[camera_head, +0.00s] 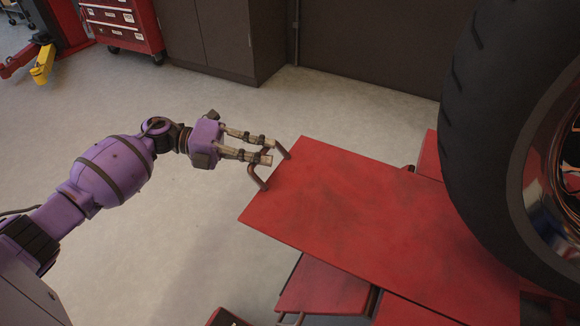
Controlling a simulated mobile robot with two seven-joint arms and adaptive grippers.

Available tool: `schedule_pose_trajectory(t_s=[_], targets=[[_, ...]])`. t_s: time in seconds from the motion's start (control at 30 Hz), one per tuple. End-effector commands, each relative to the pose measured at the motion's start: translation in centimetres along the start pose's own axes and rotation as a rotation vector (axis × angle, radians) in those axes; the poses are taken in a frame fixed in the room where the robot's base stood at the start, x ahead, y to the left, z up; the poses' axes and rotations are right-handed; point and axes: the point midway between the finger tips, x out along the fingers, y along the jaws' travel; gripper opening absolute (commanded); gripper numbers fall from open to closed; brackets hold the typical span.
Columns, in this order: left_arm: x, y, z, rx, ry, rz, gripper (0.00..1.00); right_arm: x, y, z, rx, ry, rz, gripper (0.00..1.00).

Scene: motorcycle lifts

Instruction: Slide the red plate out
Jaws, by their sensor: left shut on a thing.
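The red plate (365,215) is a flat, scuffed panel running from the middle of the view to the lower right, under a large wheel. A U-shaped metal handle (257,180) stands out from its left edge. My left gripper (268,151) reaches in from the left and is shut on this handle. Its fingers hide the middle of the handle. The plate's left end reaches out over the floor and the lower red parts. My right gripper is not in view.
A black tyre (480,150) fills the upper right, above the plate. More red lift parts (325,287) lie below the plate. Dark cabinets (215,35) and a red tool chest (125,22) stand at the back. The floor (170,235) on the left is clear.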

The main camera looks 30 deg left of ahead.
Motion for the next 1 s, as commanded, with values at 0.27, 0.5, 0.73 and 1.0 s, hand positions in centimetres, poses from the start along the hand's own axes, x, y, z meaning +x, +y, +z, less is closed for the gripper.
schedule_pose_trajectory(t_s=[0.27,0.5,0.73,1.0], targets=[[-3.1,0.8,1.3,-0.004,-0.003,0.001,0.0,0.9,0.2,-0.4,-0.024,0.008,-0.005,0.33],[-3.5,0.8,1.5,-0.004,-0.003,0.0,0.0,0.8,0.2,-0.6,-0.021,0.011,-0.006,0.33],[-3.5,0.8,1.5,-0.004,-0.003,0.0,0.13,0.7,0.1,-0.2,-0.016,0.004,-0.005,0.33],[-3.4,0.8,1.5,-0.002,-0.001,0.0,0.31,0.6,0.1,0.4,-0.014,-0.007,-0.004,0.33]])
